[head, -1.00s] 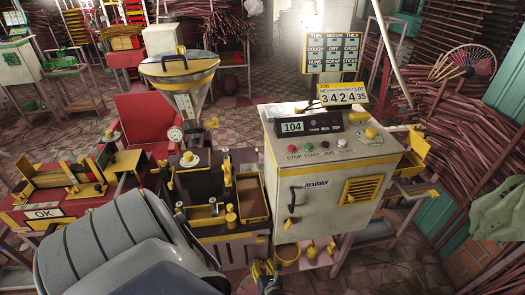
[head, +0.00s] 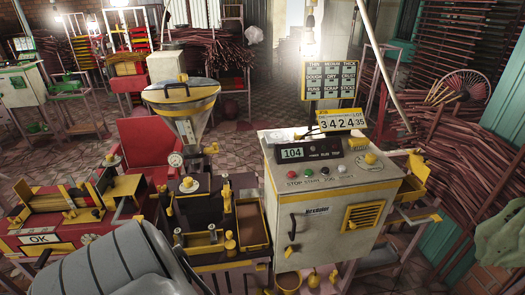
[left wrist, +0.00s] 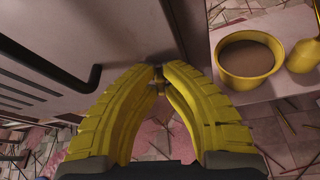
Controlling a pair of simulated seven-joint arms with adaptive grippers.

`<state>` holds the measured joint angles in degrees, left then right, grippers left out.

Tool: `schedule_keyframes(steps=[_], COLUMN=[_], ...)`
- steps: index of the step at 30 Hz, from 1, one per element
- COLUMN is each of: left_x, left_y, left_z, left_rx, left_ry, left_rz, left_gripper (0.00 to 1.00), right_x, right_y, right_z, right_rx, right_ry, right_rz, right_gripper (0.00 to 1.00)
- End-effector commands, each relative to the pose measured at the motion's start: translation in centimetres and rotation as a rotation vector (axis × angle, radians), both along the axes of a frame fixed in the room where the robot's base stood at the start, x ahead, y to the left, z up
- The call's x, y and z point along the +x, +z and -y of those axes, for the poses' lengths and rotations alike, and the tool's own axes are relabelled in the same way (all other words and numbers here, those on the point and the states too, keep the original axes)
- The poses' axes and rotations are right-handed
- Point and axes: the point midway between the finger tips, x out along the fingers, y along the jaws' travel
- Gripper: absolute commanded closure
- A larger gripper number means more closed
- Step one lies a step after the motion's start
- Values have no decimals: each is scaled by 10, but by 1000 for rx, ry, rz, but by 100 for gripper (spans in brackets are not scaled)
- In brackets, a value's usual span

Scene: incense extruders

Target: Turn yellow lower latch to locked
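A pale grey cabinet (head: 330,205) with a black door handle (head: 293,226) stands at centre right in the head view. A small yellow latch (head: 289,251) sits low on its front, near the handle's lower end; its exact setting is too small to read. My left gripper (left wrist: 159,70) shows in the left wrist view, with yellow fingers whose tips are close together near the cabinet's face. A small yellow and dark piece (left wrist: 158,84) shows between the tips; I cannot tell whether it is held. My right gripper is not in view.
A yellow bowl (left wrist: 248,58) with brown contents and a yellow bottle (left wrist: 305,57) stand on a low shelf right of my left gripper. A dark bench (head: 225,235) with trays stands left of the cabinet. Red bench (head: 70,240) lies further left.

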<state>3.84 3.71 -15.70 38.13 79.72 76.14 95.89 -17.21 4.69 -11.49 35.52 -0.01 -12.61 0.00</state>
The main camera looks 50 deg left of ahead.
Motion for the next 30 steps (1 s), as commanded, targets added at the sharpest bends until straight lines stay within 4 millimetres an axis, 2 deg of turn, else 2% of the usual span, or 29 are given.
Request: schedule_keyframes(steps=[13,26,27,30], left_x=[3,2,2,2], left_y=[-2,-2,-2,-2], left_z=[0,1,1,1], left_rx=[115,128,128,128], left_ry=[2,0,0,0], left_rz=[-191,-213,-213,-212], left_gripper=[100,100,89,77], right_x=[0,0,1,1], right_y=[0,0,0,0], right_z=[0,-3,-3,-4], right_rx=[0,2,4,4], right_ry=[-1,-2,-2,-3], right_rz=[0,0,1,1], right_gripper=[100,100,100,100])
